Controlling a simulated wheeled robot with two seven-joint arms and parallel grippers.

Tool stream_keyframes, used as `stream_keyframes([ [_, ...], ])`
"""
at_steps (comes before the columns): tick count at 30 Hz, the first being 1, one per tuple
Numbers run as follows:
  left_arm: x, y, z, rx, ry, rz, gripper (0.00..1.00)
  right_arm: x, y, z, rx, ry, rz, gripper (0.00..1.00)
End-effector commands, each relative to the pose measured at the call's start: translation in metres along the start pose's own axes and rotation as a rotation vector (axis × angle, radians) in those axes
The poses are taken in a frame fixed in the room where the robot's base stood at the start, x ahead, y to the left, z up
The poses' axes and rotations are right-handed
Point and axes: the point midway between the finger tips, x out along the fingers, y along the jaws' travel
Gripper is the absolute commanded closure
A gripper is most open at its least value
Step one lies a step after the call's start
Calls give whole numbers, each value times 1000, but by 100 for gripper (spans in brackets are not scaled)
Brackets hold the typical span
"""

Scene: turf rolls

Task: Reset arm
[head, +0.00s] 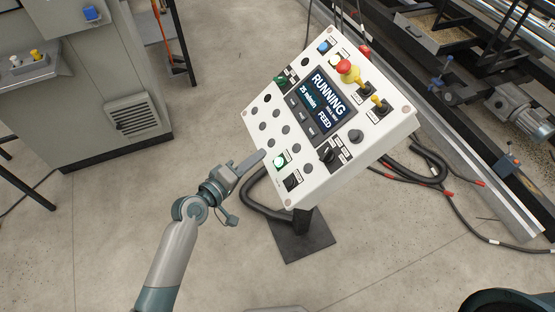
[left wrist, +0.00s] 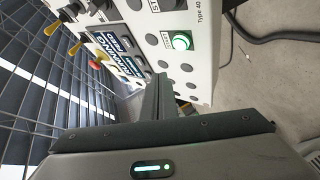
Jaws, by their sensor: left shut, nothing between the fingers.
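My left gripper (head: 260,156) is shut and empty, its fingers pointing at the lower left part of a white control panel (head: 300,155). The fingertips are close to a lit green button (head: 280,162); I cannot tell whether they touch the panel. In the left wrist view the shut fingers (left wrist: 160,88) point towards the panel face, and the lit green button (left wrist: 181,41) shows just beyond them, to the right. The panel's display (head: 320,100) reads RUNNING, 25 m/min and FEED. My right gripper is not in view.
The panel stands on a post with a dark base plate (head: 302,240). A grey cabinet (head: 85,80) is at left, and machinery with a rail (head: 480,150) is at right. Black cables (head: 425,170) lie behind the panel. The concrete floor around my left arm is clear.

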Motion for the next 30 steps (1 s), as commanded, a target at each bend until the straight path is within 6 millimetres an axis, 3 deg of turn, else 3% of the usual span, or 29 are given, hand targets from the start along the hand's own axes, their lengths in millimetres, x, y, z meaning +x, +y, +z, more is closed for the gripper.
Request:
stream_keyframes([
  [22,0,-6,1,2,1,-10,100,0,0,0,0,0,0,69],
  [26,0,-29,5,12,4,-52,100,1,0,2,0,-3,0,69],
  [30,-3,-81,16,42,7,-148,100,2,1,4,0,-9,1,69],
])
